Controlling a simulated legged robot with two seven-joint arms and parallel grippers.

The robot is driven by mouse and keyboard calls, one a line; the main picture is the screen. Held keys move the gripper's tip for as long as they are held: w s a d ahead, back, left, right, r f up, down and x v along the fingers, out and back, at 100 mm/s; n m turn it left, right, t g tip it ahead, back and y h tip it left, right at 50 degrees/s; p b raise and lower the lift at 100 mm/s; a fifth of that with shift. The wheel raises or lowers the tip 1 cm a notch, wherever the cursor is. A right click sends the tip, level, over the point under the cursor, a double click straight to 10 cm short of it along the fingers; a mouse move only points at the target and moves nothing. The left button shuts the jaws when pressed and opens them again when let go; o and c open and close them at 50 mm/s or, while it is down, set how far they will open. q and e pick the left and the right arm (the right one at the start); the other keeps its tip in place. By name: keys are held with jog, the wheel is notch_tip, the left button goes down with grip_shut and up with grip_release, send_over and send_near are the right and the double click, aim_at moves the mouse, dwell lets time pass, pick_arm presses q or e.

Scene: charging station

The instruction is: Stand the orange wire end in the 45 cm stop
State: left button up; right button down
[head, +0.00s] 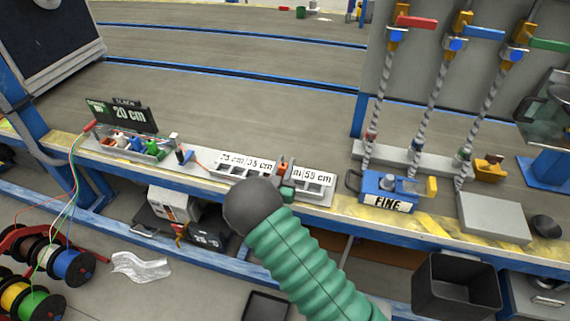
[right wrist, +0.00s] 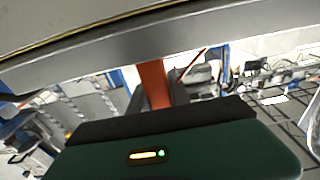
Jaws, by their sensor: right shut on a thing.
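The orange wire end (head: 282,169) stands roughly upright at the middle of the labelled stop rack (head: 318,192). In the right wrist view the orange piece (right wrist: 152,84) sits between dark fingers. My right gripper (head: 284,180) is shut on it, largely hidden behind my arm's dark round joint. The gripper and orange piece cover part of the label between 35 cm and 59 cm, where the 45 cm stop seems to be. I cannot tell whether the wire end's foot is inside that stop or above it. My left gripper is not in view.
A tray of coloured parts (head: 130,146) and a 20 cm sign (head: 131,114) stand left on the bench. A blue FINE box (head: 388,190) stands right of the rack, below hanging twisted cables (head: 431,108). Wire spools (head: 66,266) are at lower left. The bench behind the rack is clear.

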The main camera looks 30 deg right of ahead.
jog(key=shift+f+b, duration=0.65)
jog(key=shift+f, duration=0.35)
jog(key=c, duration=1.1)
grip_release()
jog(key=shift+c, duration=0.2)
jog(key=shift+a, duration=0.1)
jog(key=shift+s+a, duration=0.3)
jog(key=p+v, duration=0.5)
jog(key=v, duration=1.1)
jog(key=shift+w, duration=0.15)
